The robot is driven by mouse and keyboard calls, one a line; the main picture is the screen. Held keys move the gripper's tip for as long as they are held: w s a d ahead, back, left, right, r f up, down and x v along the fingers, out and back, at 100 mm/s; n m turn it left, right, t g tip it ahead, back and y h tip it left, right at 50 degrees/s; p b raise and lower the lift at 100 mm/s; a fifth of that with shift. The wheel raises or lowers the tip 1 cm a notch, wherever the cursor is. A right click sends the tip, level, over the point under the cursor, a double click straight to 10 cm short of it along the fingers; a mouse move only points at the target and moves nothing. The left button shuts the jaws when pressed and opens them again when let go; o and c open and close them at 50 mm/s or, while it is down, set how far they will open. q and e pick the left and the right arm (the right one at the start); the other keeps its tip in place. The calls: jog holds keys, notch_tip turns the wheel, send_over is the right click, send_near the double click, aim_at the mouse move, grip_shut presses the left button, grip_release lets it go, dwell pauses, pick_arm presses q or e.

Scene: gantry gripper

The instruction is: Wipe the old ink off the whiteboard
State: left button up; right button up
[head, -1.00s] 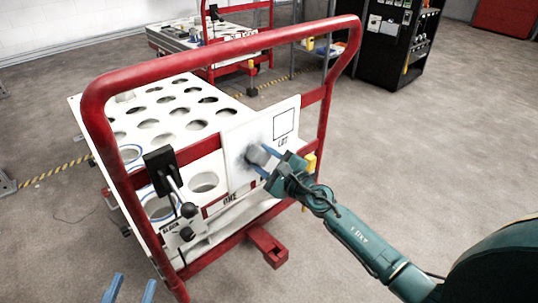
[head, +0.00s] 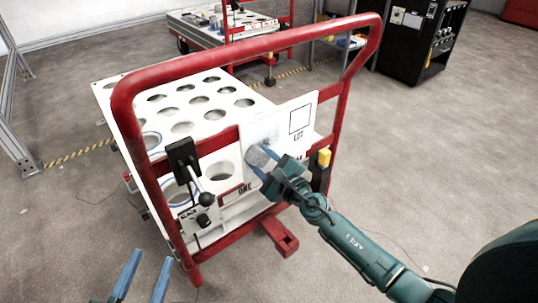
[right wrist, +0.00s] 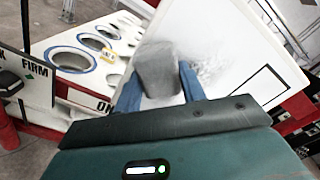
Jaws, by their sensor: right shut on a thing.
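The whiteboard (head: 293,112) is a white panel on the red cart frame, with a black square outline and "LOT" printed on it. It also fills much of the right wrist view (right wrist: 198,35), where a grey ink smudge (right wrist: 210,68) shows right of the eraser. My right gripper (head: 264,165) is shut on a grey block-shaped eraser (head: 258,156), which is against or very close to the board's lower left part. The eraser also shows between the blue fingers in the right wrist view (right wrist: 157,70). My left gripper (head: 142,278) is at the bottom left, fingers apart and empty.
The red cart frame (head: 250,42) surrounds the board. A black lever clamp (head: 184,160) is mounted left of the board. The white cart deck (head: 110,95) has round holes. A second cart and a black cabinet (head: 420,40) stand behind. Floor on the right is clear.

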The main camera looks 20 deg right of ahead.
aim_at(281, 136)
jog(key=shift+a+r+p, duration=0.15)
jog(key=shift+r+p, duration=0.3)
jog(key=shift+r, duration=0.1)
jog(key=shift+a+r+p, duration=0.15)
jog(key=shift+r+p, duration=0.3)
jog(key=shift+r, duration=0.1)
jog(key=shift+w+d+f+b, duration=0.1)
jog(key=shift+w+d+b, duration=0.25)
jog(key=shift+d, duration=0.4)
jog(key=shift+w+d+f+b, duration=0.1)
jog(key=shift+d+b, duration=0.4)
jog(key=shift+d, duration=0.25)
jog(key=shift+w+d+f+b, duration=0.1)
jog(key=shift+w+d+b, duration=0.25)
jog(key=shift+d, duration=0.4)
jog(key=shift+w+d+r+b, duration=0.1)
jog(key=shift+w+d+b, duration=0.15)
jog(key=shift+d+b, duration=0.45)
jog(key=shift+w+d+b, duration=0.15)
jog(key=shift+d+b, duration=0.15)
jog(key=shift+d, duration=0.25)
jog(key=shift+w+d+b, duration=0.15)
jog(key=shift+d+b, duration=0.1)
jog(key=shift+d, duration=0.25)
jog(key=shift+w+d, duration=0.1)
jog(key=shift+d, duration=0.3)
jog(key=shift+s, duration=0.2)
jog(key=shift+v, duration=2.85)
